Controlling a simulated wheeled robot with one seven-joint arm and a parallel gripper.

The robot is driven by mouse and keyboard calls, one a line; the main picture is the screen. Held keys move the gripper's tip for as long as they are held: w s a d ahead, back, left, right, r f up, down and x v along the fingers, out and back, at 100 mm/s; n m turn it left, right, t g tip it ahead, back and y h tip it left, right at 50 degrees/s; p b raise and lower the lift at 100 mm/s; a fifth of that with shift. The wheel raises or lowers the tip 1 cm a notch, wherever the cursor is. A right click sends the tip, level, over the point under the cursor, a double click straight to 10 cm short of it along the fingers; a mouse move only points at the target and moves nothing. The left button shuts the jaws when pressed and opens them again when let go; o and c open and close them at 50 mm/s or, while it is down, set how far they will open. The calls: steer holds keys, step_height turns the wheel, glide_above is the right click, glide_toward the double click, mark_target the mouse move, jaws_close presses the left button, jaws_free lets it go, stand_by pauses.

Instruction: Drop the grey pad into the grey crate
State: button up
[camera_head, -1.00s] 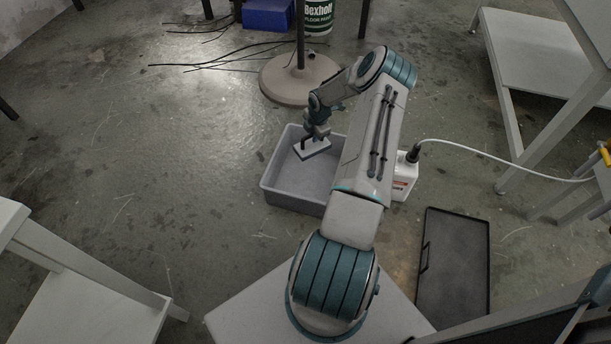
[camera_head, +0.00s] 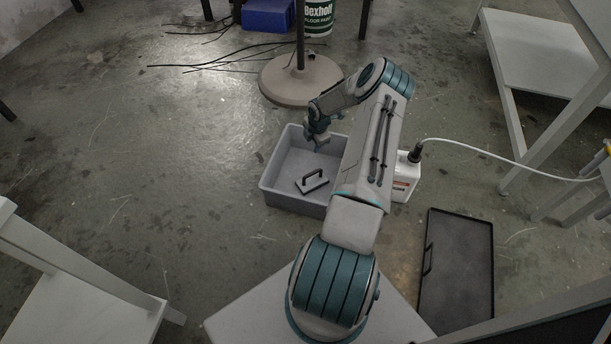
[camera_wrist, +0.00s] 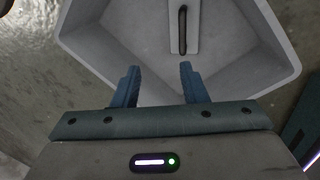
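The grey pad (camera_head: 313,185), with a dark handle on top, lies on the floor of the grey crate (camera_head: 268,181). In the wrist view the pad (camera_wrist: 172,30) is at the top middle, inside the crate (camera_wrist: 90,40), and its far end is cut off by the frame edge. My gripper (camera_head: 318,147) is above the back part of the crate, apart from the pad. In the wrist view its two blue fingers (camera_wrist: 157,84) are spread with nothing between them. My arm hides the crate's right part in the head view.
A white container (camera_head: 406,178) with a hose stands right of the crate. A black tray (camera_head: 458,265) lies on the floor at the right. A round stand base (camera_head: 290,82) is behind the crate. White tables flank both sides. The floor left of the crate is clear.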

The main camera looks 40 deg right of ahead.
step_height(320, 180, up, 14)
steer(key=s+p, duration=0.2)
steer(key=p, duration=0.2)
steer(key=shift+s+a+f+p, duration=0.15)
steer(key=shift+s+f+p, duration=0.1)
steer(key=shift+s+p, duration=0.15)
steer(key=s+a+r+m+h+p, duration=0.15)
steer(key=a+r+p, duration=0.4)
steer(key=r, duration=0.75)
steer(key=s+a+r+m+g+p, duration=0.1)
steer(key=s+a+r+m+p, duration=0.2)
steer(key=a+r, duration=0.7)
steer(key=a+r+m+h+p, duration=0.1)
steer(key=a+r+m+p, duration=0.35)
steer(key=r, duration=1.15)
steer(key=s+a+r+m+y+p, duration=0.1)
steer(key=s+a+r+m+p, duration=0.3)
steer(key=s+a+r+p, duration=0.3)
steer(key=s+a+r+m+t+y+p, duration=0.1)
steer(key=s+a+r+m+p, duration=0.3)
steer(key=s+a+r+p, duration=0.3)
steer(key=s+r, duration=0.5)
steer(key=r, duration=0.4)
steer(key=shift+s+a+t+y, duration=0.25)
steer(key=shift+s+t+y, duration=0.05)
steer(key=shift+y, duration=0.05)
steer(key=shift+d, duration=0.1)
